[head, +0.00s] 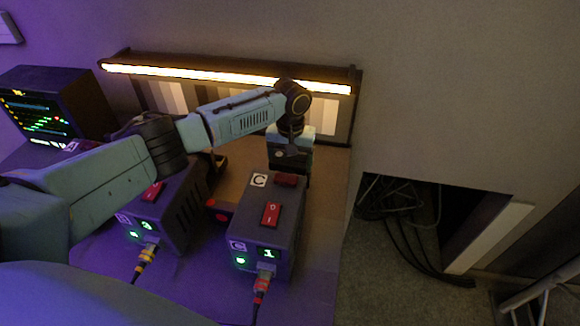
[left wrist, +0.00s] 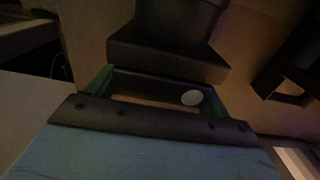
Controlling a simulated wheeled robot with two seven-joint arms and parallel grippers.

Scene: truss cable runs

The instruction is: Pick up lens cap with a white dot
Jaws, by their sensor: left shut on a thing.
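My left gripper (head: 290,158) points down behind the far end of the right-hand dark box marked C (head: 265,222). In the left wrist view its two green-edged fingers (left wrist: 158,92) are closed on a dark lens cap (left wrist: 150,84). A round white dot (left wrist: 191,98) shows near the right end of the cap. The cap is edge-on and dim, so I cannot tell whether it touches the surface below. My right gripper is not in view.
The left dark box (head: 165,215) stands beside the marked one, with cables in front. A monitor (head: 55,105) is at far left. A lit lamp bar (head: 225,78) runs along the back wall. Right of the table's edge is an opening with loose cables (head: 400,205).

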